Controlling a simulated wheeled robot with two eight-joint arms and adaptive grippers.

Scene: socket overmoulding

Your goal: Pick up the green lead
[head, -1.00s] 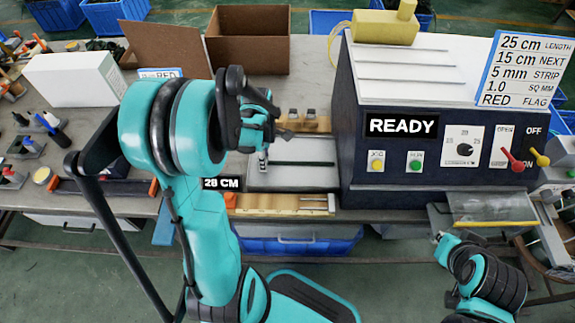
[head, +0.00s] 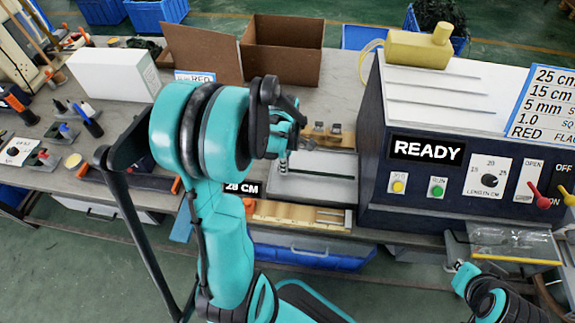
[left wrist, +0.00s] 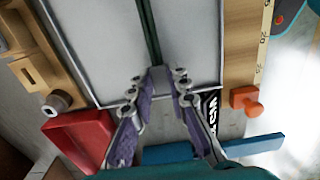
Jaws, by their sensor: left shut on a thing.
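The dark green lead (left wrist: 149,25) lies along the pale tray in the left wrist view. In the head view it is a thin dark line (head: 325,175) on the tray (head: 310,190). My left gripper (left wrist: 158,78) is shut on the near end of the lead, with its fingers low over the tray's near edge. In the head view this gripper (head: 283,166) is at the left end of the tray, partly hidden by my own arm. My right gripper (head: 459,267) is at the lower right, too small to read.
A wooden ruler strip (head: 300,214) with an orange stop (left wrist: 246,100) runs along the tray's front. A dark machine (head: 410,180) reading READY stands just right of the tray. A wooden holder (head: 330,137) is behind it. A red block (left wrist: 82,136) is near the left gripper.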

